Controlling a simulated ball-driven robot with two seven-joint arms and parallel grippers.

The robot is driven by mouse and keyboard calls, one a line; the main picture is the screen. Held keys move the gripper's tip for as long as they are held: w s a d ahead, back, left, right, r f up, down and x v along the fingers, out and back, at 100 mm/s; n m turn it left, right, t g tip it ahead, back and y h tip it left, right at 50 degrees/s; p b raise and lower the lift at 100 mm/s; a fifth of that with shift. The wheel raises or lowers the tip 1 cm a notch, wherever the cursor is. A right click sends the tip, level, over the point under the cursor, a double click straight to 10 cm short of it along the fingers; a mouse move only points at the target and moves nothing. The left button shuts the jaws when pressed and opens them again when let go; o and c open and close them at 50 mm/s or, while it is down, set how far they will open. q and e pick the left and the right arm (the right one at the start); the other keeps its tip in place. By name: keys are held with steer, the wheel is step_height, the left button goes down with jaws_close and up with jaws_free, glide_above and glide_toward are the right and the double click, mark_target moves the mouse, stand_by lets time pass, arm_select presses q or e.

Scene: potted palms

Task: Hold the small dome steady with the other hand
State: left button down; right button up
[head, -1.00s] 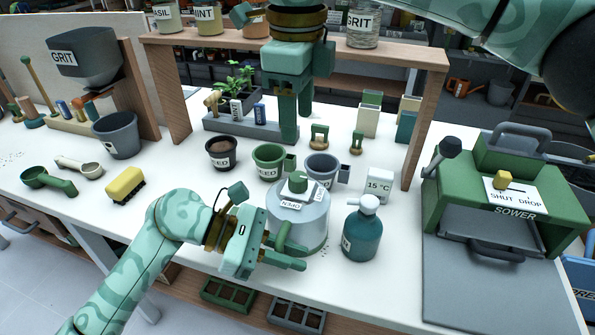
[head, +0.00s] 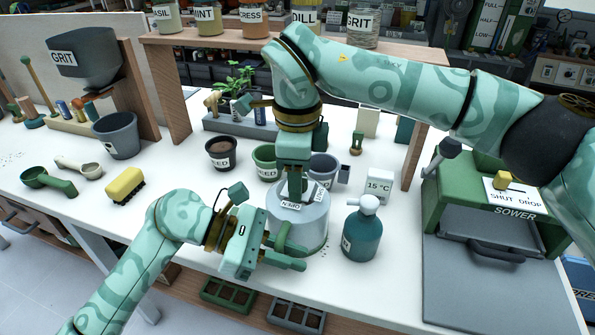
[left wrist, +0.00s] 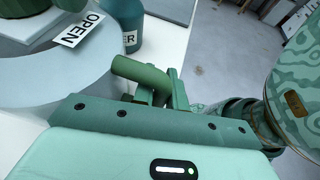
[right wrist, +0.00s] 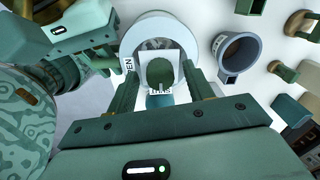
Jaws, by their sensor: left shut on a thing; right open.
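The small dome (head: 312,230) is a pale grey rounded body on the bench, with a label reading OPEN on top and a green side handle (left wrist: 140,72). My left gripper (head: 290,254) is shut on that handle at the dome's front left. My right gripper (right wrist: 161,80) is open above the dome, its fingers on either side of the green top knob (right wrist: 160,70). In the head view the right fingers mostly hide the knob. I cannot tell whether they touch it.
A teal spray bottle (head: 362,232) stands close right of the dome. A blue-grey pot (head: 323,166) and a green pot (head: 266,160) stand just behind it. The green sower (head: 480,205) is at the right. A yellow brush (head: 125,186) lies left, with bare bench around it.

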steer(key=c, duration=1)
steer(key=shift+m, duration=0.4)
steer(key=m, duration=0.4)
steer(key=shift+w, duration=0.1)
steer(key=m, duration=0.9)
steer(key=shift+w+h, duration=0.1)
steer(key=shift+h, duration=0.2)
steer(key=shift+m, duration=2)
